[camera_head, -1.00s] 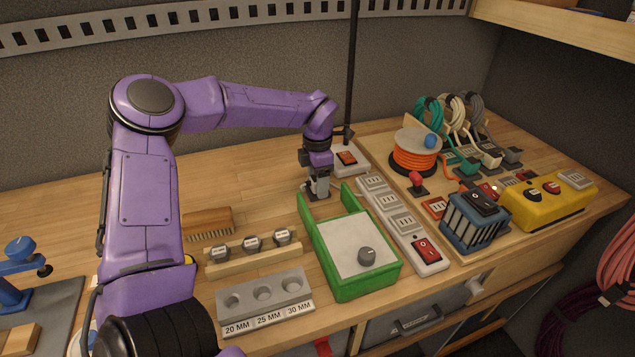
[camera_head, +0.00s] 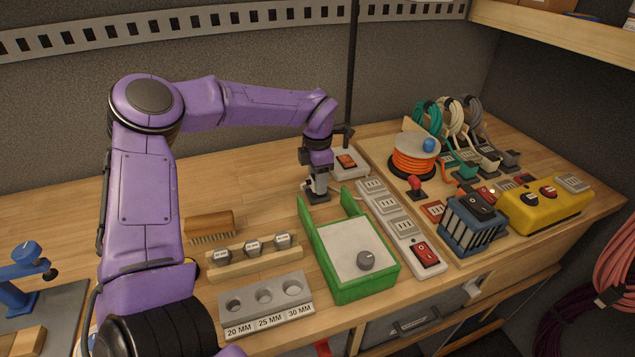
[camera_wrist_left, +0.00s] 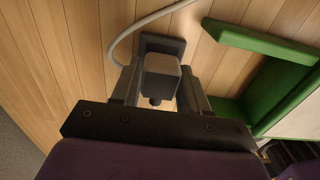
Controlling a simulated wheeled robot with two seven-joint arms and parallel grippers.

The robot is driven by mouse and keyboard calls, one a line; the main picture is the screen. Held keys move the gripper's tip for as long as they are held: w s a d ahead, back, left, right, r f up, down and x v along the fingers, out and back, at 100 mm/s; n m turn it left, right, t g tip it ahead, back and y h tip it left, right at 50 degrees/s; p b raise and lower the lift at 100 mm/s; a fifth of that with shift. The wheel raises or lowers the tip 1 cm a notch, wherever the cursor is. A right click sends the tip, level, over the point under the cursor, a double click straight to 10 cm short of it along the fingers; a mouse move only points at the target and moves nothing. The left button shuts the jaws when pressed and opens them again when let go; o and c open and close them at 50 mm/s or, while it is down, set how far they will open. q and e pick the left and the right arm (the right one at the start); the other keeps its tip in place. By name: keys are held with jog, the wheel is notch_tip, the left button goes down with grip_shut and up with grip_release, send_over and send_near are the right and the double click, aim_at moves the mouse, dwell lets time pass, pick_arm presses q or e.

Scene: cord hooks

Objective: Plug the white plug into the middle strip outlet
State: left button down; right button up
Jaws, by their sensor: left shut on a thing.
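My left gripper (camera_head: 317,186) is low over the bench, just behind the green-walled tray. I cannot tell whether the plug is still seated in the base. The white power strip (camera_head: 407,240) lies right of the tray with three outlets in a row; the middle outlet (camera_head: 388,204) looks empty. My right gripper is not in view.
A white switch box (camera_head: 349,162) is close behind. An orange cord reel (camera_head: 414,157), blue box (camera_head: 472,225) and yellow box (camera_head: 545,209) are right of the strip. Wood left of the gripper is clear.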

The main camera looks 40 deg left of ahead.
pick_arm(q)
jog(key=shift+r+p, duration=1.85)
jog(key=shift+r, duration=0.35)
